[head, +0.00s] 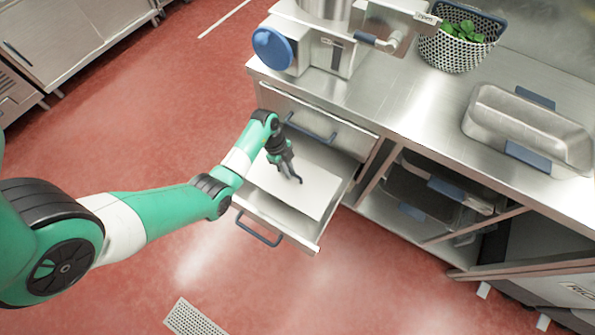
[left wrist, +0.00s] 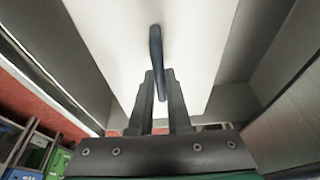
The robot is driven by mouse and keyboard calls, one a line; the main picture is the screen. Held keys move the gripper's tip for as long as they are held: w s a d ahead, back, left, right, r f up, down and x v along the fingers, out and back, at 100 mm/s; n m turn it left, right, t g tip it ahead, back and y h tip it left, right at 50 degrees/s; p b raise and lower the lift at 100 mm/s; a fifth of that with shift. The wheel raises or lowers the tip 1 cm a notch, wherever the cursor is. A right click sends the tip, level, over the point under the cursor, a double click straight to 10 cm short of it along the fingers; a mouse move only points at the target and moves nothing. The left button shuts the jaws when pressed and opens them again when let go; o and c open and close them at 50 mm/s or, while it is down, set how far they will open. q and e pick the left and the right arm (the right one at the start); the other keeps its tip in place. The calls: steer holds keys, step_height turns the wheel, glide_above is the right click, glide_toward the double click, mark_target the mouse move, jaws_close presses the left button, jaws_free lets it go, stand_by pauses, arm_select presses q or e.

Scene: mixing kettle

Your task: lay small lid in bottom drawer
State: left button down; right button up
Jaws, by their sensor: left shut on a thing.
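The small lid (head: 313,191) is a flat white panel with a dark blue handle. It lies within the pulled-out bottom drawer (head: 318,237); I cannot tell whether it rests fully on the drawer floor. My left gripper (head: 289,172) reaches down over the lid and is shut on its handle. In the left wrist view, the handle (left wrist: 156,42) stands between the fingers (left wrist: 159,88), with the white lid (left wrist: 105,35) behind it. My right gripper is not in view.
The closed upper drawer (head: 325,118) is above the open one. The counter holds a steel pan (head: 530,125), a basket with green leaves (head: 455,50) and a machine with a blue disc (head: 272,50). Shelves with trays (head: 425,190) are at right.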

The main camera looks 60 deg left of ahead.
mark_target(290, 181)
arm_select(q)
step_height(290, 181, down, 9)
steer(key=b, duration=0.6)
steer(key=shift+f, duration=0.2)
steer(key=shift+r, duration=0.15)
steer(key=shift+w+f, duration=0.1)
steer(key=shift+f, duration=0.1)
steer(key=c, duration=0.9)
jaws_free()
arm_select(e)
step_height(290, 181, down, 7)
arm_select(q)
steer(key=p+v, duration=0.8)
steer(key=v, duration=0.4)
steer(key=shift+r, duration=0.2)
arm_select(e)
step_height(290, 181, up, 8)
